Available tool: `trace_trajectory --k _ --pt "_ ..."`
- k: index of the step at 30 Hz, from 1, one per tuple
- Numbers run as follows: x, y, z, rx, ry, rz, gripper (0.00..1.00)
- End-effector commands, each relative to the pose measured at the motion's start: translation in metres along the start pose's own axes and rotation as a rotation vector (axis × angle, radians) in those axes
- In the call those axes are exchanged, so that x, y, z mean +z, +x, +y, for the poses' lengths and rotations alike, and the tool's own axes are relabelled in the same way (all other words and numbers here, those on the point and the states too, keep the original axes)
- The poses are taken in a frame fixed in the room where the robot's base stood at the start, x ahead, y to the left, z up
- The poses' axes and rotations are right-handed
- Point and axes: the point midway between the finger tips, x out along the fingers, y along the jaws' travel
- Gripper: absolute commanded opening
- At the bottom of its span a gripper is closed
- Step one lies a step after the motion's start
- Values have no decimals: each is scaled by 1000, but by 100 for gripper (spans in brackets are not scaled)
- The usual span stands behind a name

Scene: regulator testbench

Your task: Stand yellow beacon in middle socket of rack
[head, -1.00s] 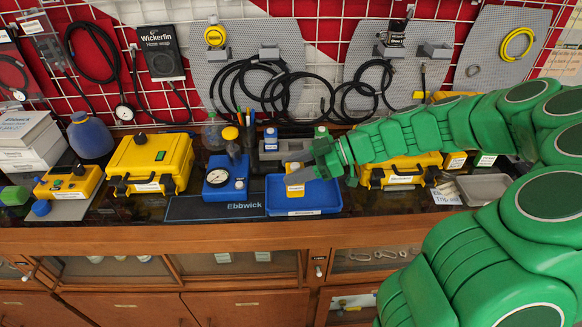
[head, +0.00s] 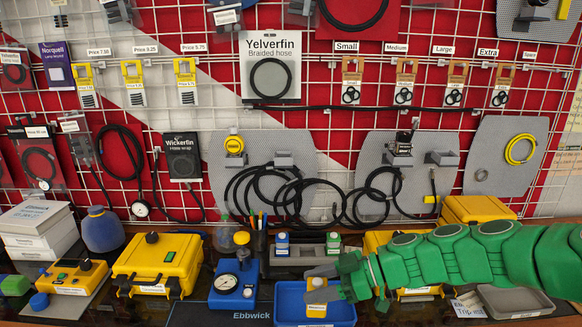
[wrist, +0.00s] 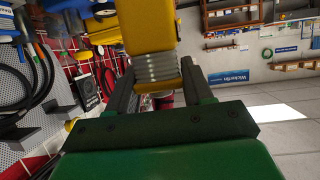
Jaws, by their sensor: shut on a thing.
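The yellow beacon (head: 317,309), a small block with a white label, is between the fingers of my gripper (head: 320,282). It appears over or in the blue tray (head: 345,314); I cannot tell whether it touches the tray floor. The wrist view shows the yellow beacon (wrist: 150,35) with a grey ribbed band, gripped between both dark fingers of my gripper (wrist: 157,85). The grey rack (head: 305,262) stands just behind the tray. A blue-topped beacon (head: 282,246) is at its left and a green-topped one (head: 333,243) at its right. No beacon shows between them.
A blue gauge box (head: 232,288) stands left of the tray, with a dark pen holder (head: 257,240) behind it. Yellow cases (head: 158,265) stand farther left and behind my arm. Hoses (head: 280,190) hang on the grid behind the rack.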

Motion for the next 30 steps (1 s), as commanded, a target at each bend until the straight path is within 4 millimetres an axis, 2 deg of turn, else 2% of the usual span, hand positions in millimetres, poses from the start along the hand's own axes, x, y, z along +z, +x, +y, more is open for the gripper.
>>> trace_trajectory --k 8,12,18,24,30 --pt "15 -15 89 292 121 2 17" --pt "20 -31 133 451 185 1 17" --pt "21 -60 190 670 274 2 17" --pt "20 -97 241 888 362 -1 17" --pt "17 -130 274 1051 430 -1 17"
